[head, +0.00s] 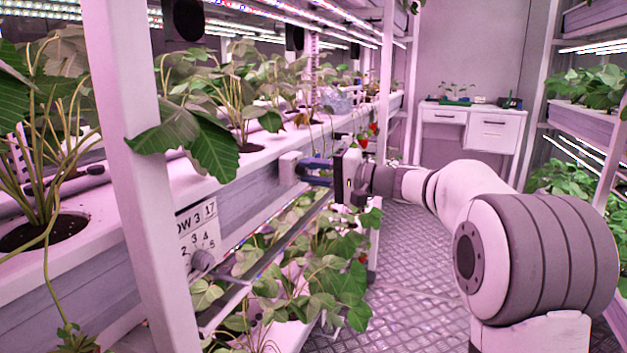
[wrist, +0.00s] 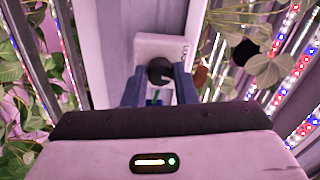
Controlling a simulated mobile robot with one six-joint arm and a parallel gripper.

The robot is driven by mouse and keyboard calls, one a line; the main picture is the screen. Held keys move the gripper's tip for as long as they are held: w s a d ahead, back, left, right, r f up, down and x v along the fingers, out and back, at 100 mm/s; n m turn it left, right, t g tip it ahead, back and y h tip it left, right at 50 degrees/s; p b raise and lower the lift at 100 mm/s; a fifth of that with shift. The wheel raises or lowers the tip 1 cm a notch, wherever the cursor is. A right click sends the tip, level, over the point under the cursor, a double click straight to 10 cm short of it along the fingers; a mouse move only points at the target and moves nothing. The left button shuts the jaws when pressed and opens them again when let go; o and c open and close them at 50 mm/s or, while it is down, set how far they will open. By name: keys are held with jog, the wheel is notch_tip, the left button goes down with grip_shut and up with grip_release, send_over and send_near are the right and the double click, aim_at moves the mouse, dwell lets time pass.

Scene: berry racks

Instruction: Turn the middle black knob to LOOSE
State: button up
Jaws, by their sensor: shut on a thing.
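The black knob (wrist: 159,70) sits on a pale box (wrist: 150,48) in the wrist view, between the two blue fingers of my gripper (wrist: 160,88). The fingers are shut on its sides. Dark letters run along the box's right edge, partly cut off by a finger and too small to read surely. In the head view my gripper (head: 318,171) reaches left to the pale box (head: 291,167) on the rack's front. The knob is hidden there by the fingers. The knob's pointer direction cannot be told.
Strawberry leaves (head: 330,275) hang below my gripper. A white rack post (head: 125,150) stands at left. The aisle floor (head: 410,270) is clear; a white desk (head: 470,125) stands at the back.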

dwell(0.4)
jog(key=o, duration=1)
jog(key=shift+c, duration=0.2)
jog(key=p+v, duration=0.1)
jog(key=v, duration=0.6)
jog(key=shift+d+p, duration=0.3)
jog(key=shift+d, duration=0.1)
jog(key=shift+s, duration=0.15)
